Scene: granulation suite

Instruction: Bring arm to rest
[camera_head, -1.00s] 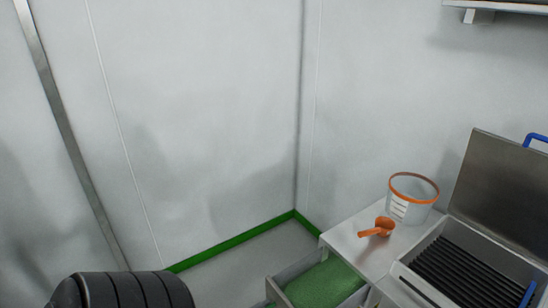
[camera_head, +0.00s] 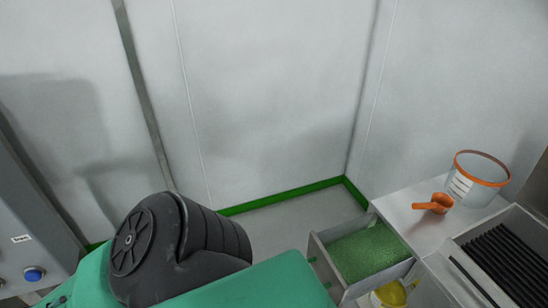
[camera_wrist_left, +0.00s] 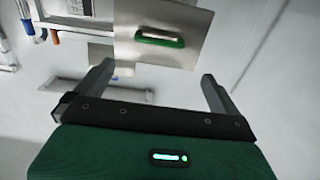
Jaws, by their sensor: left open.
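My left gripper (camera_wrist_left: 157,72) shows in the left wrist view with its two dark fingers spread wide and nothing between them. Beyond the fingers are a pale metal panel with a green handle (camera_wrist_left: 160,41) and a white wall. In the head view a green and black arm of mine (camera_head: 180,250) fills the lower left, bent at a black ribbed joint. The left gripper itself is out of the head view. My right gripper is in neither view.
A clear orange-rimmed bucket (camera_head: 478,184) and an orange scoop (camera_head: 434,204) stand on a steel counter (camera_head: 402,209) at right. Below it a drawer (camera_head: 337,262) holding green material is open. A grey cabinet (camera_head: 25,235) with a blue button is at far left.

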